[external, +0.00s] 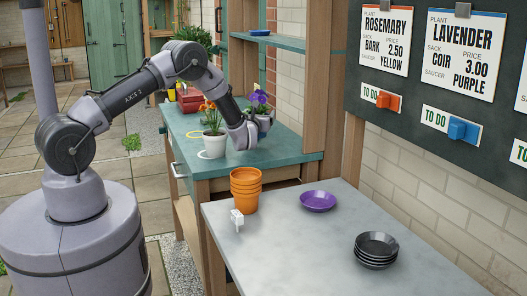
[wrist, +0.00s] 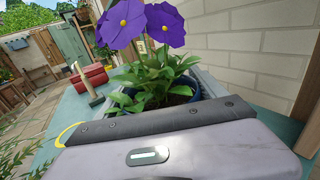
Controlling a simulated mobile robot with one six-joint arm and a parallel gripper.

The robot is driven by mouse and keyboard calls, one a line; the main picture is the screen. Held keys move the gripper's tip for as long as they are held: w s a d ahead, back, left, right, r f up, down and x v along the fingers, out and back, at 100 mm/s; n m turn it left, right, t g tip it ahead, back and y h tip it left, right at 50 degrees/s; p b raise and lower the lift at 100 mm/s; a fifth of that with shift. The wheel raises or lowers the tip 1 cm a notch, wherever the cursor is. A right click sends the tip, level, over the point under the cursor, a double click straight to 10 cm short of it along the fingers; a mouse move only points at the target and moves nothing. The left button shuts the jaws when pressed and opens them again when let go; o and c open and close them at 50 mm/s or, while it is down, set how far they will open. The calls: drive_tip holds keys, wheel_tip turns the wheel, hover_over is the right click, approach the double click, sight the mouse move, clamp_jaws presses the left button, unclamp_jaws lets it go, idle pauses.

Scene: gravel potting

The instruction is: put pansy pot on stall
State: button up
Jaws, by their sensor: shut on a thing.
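The pansy (external: 259,98) has purple flowers with yellow centres. In the wrist view its flowers (wrist: 145,22) and leaves stand upright, straight ahead of my gripper. It grows in a blue pot (wrist: 205,86), mostly hidden behind the gripper body. My gripper (external: 246,133) is shut on the pansy pot over the teal bench (external: 283,143). I cannot tell whether the pot touches the bench top. The teal bench has an upper shelf (external: 285,43); I cannot tell which part is the stall.
Stacked orange pots (external: 245,190), a purple saucer (external: 318,201) and black saucers (external: 376,248) occupy the grey table.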

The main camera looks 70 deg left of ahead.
wheel_tip(320, 180, down, 4)
drive_tip(key=shift+f+b, duration=0.15)
drive_tip(key=shift+b, duration=0.5)
drive_tip(key=o, duration=1.8)
drive_tip(key=shift+f, duration=0.1)
drive_tip(key=shift+o, duration=0.2)
